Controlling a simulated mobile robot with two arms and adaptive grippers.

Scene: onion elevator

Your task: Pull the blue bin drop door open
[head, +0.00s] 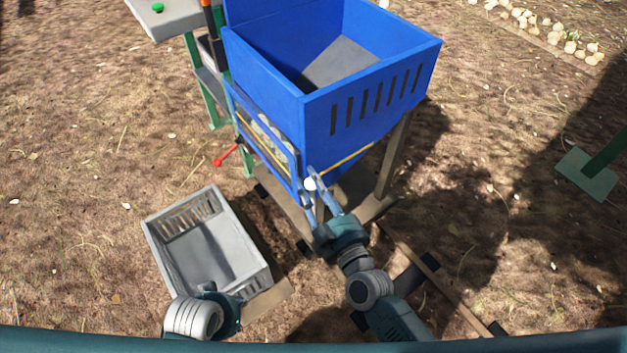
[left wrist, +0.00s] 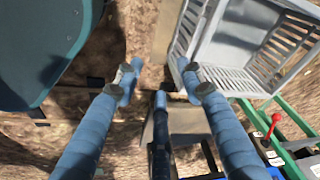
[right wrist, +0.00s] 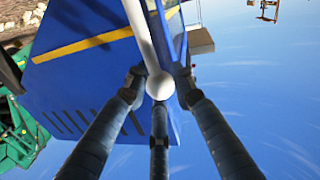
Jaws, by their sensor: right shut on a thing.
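The blue bin (head: 385,100) stands on legs at the upper middle of the head view. On its left face is a slanted blue panel with a window (head: 270,140) and pale round shapes behind it. A white rod with a round white knob (right wrist: 160,86) runs along the bin in the right wrist view. My right gripper (head: 311,183) is shut on this white handle at the bin's lower front corner. How far the drop door is open cannot be told. My left gripper (left wrist: 160,80) is open and empty near the grey crate (head: 150,232).
The crate looks empty and sits on the ground left of the bin. A red lever (head: 228,155) sticks out beside the bin's green frame (head: 213,108). A wooden leg (head: 393,155) stands right of my right gripper. Bare ground lies to the left.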

